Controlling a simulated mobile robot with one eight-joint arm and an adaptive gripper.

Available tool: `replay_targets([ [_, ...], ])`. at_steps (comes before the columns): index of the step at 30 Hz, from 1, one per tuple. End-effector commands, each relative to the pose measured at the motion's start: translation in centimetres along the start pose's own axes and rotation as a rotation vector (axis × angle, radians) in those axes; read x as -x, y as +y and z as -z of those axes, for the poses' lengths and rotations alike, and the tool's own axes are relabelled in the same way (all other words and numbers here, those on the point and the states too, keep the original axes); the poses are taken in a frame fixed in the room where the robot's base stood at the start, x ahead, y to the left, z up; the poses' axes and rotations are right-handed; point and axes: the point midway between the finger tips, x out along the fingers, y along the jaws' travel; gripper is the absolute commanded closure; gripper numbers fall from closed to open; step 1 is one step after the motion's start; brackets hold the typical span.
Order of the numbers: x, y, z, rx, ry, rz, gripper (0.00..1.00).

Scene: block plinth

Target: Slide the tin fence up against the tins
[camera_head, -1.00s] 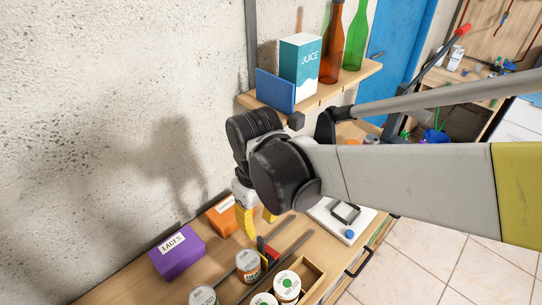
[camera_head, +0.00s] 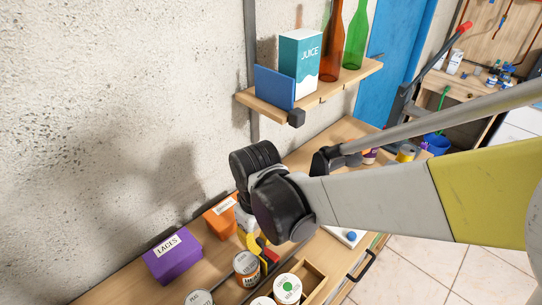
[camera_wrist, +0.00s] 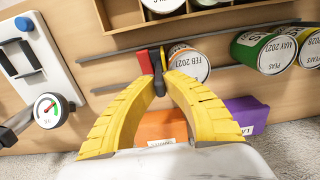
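The tin fence (camera_wrist: 145,62) is a small red piece with a dark upright part, set across two dark rails (camera_wrist: 108,88). It also shows in the head view (camera_head: 270,254), just right of the nearest tin. My gripper (camera_wrist: 158,78) has its two yellow fingertips closed about the fence's dark part; in the head view it (camera_head: 254,244) is partly hidden by my arm. The nearest tin (camera_wrist: 190,62), labelled FEB, lies close beside the fence in the wrist view; whether they touch is hidden by the fingertip. Further tins (camera_wrist: 262,52) follow along the rails.
An orange box (camera_wrist: 162,126) and a purple box (camera_wrist: 246,114) stand by the wall, close to my fingers. A wooden tray (camera_head: 314,278) with tins is on the other side of the rails. A white board (camera_wrist: 40,60) with a gauge lies beyond the fence. A shelf (camera_head: 330,88) hangs above.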

Motion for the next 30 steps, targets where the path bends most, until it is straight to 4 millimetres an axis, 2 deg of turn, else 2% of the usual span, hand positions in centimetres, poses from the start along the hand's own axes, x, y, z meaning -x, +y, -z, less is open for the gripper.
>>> replay_targets([
  [5, 0.0, -0.6, 0.0, 0.003, 0.000, 0.000, 1.00],
  [12, 0.0, -5.8, 0.0, 0.007, 0.000, 0.001, 1.00],
  [16, 0.0, -7.8, 0.0, 0.005, 0.000, 0.000, 1.00],
  [20, 0.0, -8.4, 0.0, 0.001, 0.000, 0.001, 1.00],
  [27, -0.1, -8.4, 0.0, 0.000, 0.000, 0.001, 1.00],
  [28, -0.1, -8.4, 0.0, 0.000, 0.000, 0.001, 0.81],
  [29, -0.1, -8.4, 0.0, 0.000, 0.000, 0.001, 0.72],
  [30, 0.0, -8.4, 0.0, 0.000, 0.000, 0.001, 0.67],
])
